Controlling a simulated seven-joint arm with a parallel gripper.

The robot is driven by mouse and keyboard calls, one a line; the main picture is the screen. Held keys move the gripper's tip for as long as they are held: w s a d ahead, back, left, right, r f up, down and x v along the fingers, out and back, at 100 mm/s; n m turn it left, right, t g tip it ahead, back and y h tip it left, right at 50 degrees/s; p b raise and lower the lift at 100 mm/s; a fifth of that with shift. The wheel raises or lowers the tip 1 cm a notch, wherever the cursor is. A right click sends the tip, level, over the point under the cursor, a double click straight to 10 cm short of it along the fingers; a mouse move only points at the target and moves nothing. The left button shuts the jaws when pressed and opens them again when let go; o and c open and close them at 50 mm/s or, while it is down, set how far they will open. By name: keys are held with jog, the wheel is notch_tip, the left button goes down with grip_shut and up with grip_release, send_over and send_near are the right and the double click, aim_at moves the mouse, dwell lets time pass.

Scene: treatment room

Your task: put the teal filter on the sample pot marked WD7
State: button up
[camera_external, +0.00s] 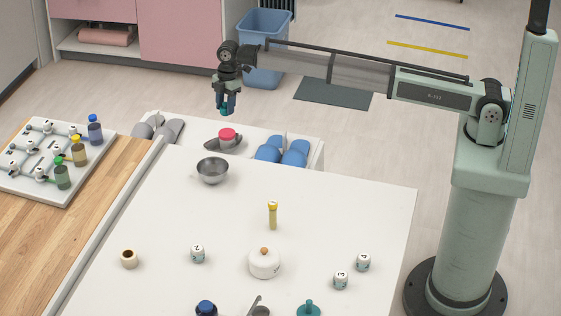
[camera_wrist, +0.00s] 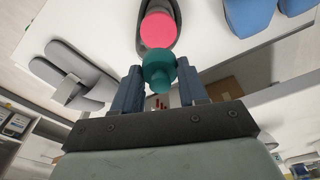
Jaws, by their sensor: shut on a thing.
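My gripper (camera_external: 224,103) is shut on the teal filter (camera_external: 223,112) and holds it in the air near the far edge of the white table. In the wrist view the teal filter (camera_wrist: 159,72) sits between the two blue fingers. Three small white pots with dark marks stand upright on the table: one left of centre (camera_external: 197,254) and two at the right (camera_external: 341,281) (camera_external: 362,262). Their marks are too small to read surely, so I cannot tell which is WD7. All are far from my gripper.
Another teal thing (camera_external: 308,309) is at the front edge. Beyond the table are a red-topped grey thing (camera_external: 228,136) and blue slippers (camera_external: 282,151).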

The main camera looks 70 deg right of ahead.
aim_at(228, 134)
jog(key=shift+f, duration=3.95)
jog(key=shift+f, duration=0.15)
jog(key=o, duration=1)
jog(key=r, duration=0.4)
jog(key=d+r, duration=0.1)
jog(key=r, duration=0.7)
jog(key=shift+s+d+r, duration=0.15)
jog(key=shift+s, duration=0.15)
